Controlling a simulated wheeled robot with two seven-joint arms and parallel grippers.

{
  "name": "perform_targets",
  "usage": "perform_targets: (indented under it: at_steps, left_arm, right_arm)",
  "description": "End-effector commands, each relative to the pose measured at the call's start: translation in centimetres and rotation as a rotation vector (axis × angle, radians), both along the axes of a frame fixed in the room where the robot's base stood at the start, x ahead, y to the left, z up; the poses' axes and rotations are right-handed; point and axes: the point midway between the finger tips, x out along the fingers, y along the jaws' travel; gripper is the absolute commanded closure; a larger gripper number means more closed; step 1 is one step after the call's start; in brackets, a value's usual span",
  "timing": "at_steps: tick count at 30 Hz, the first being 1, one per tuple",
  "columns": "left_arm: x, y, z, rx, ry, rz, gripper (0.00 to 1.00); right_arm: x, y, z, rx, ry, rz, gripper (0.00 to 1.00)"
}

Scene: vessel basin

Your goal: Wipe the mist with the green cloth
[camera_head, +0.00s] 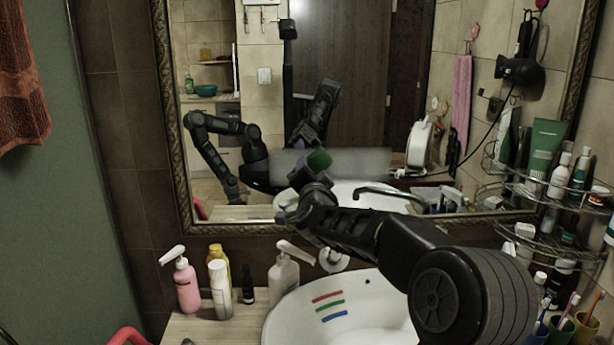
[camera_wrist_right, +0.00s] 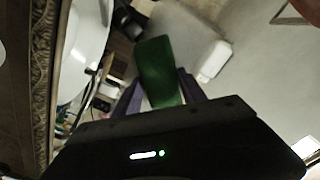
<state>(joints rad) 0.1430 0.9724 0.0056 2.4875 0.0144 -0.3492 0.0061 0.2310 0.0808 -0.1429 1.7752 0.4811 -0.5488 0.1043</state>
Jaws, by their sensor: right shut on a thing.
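The green cloth (camera_head: 319,159) is at the tip of my right gripper (camera_head: 305,170), in front of the mirror. In the right wrist view the green cloth (camera_wrist_right: 160,72) stands between the purple fingers of my right gripper (camera_wrist_right: 162,92), which is shut on it. The mist (camera_head: 358,163) is a pale grey band low on the mirror (camera_head: 340,60). The cloth overlaps its left part in the head view; I cannot tell whether it touches the glass. My left gripper is not directly in view; a dark arm shows only as a reflection.
The white basin (camera_head: 385,300) lies below, with red, green and blue strips. A pink pump bottle (camera_head: 187,285), a white bottle (camera_head: 220,290) and a white pump bottle (camera_head: 284,275) stand left of it. A wire rack (camera_head: 560,200) with toiletries is at right.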

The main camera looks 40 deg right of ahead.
Motion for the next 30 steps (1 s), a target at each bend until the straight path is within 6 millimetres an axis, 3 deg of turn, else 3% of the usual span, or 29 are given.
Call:
perform_targets:
  at_steps: [8,18,30]
  left_arm:
    - [0.0,0.0,-0.5,0.000,0.000,0.000,0.84]
    - [0.0,0.0,-2.5,0.000,0.000,0.000,0.84]
    - [0.0,0.0,-2.5,0.000,0.000,0.000,0.84]
  right_arm:
    - [-0.3,-0.4,-0.1,-0.001,-0.001,-0.001,0.84]
    - [-1.8,-2.8,-0.2,-0.001,-0.002,-0.002,0.84]
    - [-2.1,-3.1,0.0,0.000,0.000,-0.004,0.84]
